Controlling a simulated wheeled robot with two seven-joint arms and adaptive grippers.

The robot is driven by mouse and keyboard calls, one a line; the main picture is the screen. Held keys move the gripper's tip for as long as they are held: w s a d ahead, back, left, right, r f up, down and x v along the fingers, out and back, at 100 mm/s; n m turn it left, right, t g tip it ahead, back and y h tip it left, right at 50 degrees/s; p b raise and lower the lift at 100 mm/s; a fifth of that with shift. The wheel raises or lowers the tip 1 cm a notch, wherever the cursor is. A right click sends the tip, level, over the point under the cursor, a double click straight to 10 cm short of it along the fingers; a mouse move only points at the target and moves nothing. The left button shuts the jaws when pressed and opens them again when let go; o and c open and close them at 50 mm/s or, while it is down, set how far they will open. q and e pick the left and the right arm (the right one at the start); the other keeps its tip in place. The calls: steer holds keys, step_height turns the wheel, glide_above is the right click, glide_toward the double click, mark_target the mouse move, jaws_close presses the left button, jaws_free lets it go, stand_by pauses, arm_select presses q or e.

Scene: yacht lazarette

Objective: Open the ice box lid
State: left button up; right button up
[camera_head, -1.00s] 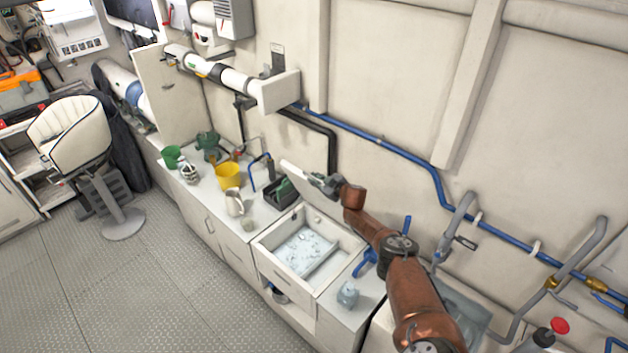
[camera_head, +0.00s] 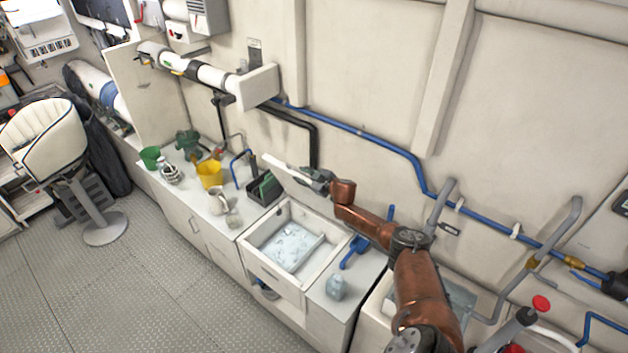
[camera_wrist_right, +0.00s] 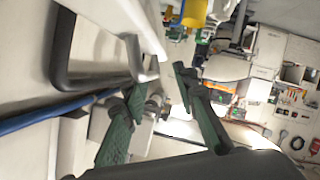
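The ice box (camera_head: 262,270) is built into the counter, and pale ice shows inside it. Its white lid (camera_head: 287,176) stands raised at the back of the box, tilted up near the wall. My right gripper (camera_head: 318,178) is at the lid's right side; whether it touches the lid is unclear. In the right wrist view, the two green fingers of my right gripper (camera_wrist_right: 160,100) are spread apart with nothing clearly between them. A white panel edge (camera_wrist_right: 118,25), probably the lid, shows beyond the left finger. My left gripper is not in view.
A yellow cup (camera_head: 209,174), a white jug (camera_head: 217,200) and a dark caddy (camera_head: 262,190) stand left of the box. A blue scoop (camera_head: 354,250) and a pale jar (camera_head: 336,286) lie right of it. A blue pipe (camera_head: 375,137) runs along the wall.

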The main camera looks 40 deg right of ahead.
steer(key=v, duration=0.8)
steer(key=shift+s, duration=0.25)
steer(key=shift+c, duration=0.2)
